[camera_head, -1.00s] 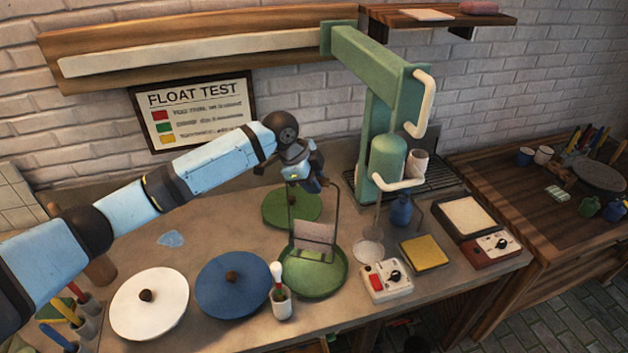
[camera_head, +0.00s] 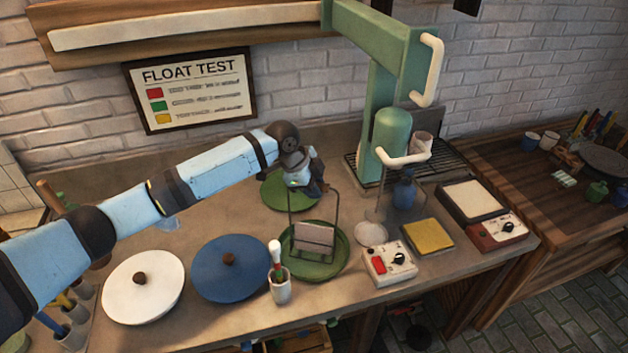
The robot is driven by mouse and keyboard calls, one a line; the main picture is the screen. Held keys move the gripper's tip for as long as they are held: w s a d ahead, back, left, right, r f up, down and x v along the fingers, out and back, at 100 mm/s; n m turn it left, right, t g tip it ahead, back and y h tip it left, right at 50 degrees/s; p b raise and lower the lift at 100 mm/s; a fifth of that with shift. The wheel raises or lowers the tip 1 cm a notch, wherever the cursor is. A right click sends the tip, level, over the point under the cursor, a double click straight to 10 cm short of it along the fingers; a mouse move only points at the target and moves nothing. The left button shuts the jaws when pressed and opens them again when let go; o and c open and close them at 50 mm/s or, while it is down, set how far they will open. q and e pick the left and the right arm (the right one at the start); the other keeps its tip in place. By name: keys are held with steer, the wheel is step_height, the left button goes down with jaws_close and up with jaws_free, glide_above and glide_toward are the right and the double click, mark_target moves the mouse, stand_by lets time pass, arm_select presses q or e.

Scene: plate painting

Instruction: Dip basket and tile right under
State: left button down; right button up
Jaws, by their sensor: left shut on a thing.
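My left gripper (camera_head: 314,188) is shut at the top of a wire-framed basket (camera_head: 338,212). The basket hangs upright below it, with thin legs on both sides. A pale pinkish-grey tile (camera_head: 313,236) sits in the basket's lower part. The basket and tile are inside the outline of the round green bowl (camera_head: 343,262). The tile's upper part shows above the green surface; I cannot tell how deep its lower edge is. My right gripper is not in view.
A green lid (camera_head: 280,197) lies behind the basket. A blue lid (camera_head: 225,285) and a white lid (camera_head: 130,300) are to the left. A brush cup (camera_head: 281,289) stands at the bowl's front left. A switch box (camera_head: 385,268) and green press (camera_head: 385,95) are to the right.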

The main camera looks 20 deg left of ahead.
arm_select(q)
steer(key=shift+f, duration=0.4)
steer(key=shift+f, duration=0.4)
steer(key=b, duration=0.2)
glide_above(318, 232)
steer(key=a, duration=0.1)
steer(key=shift+f, duration=2.55)
steer(key=shift+s+f+b, duration=0.2)
steer(key=shift+f+b, duration=1.7)
steer(key=shift+f, duration=2.35)
steer(key=shift+p, duration=0.55)
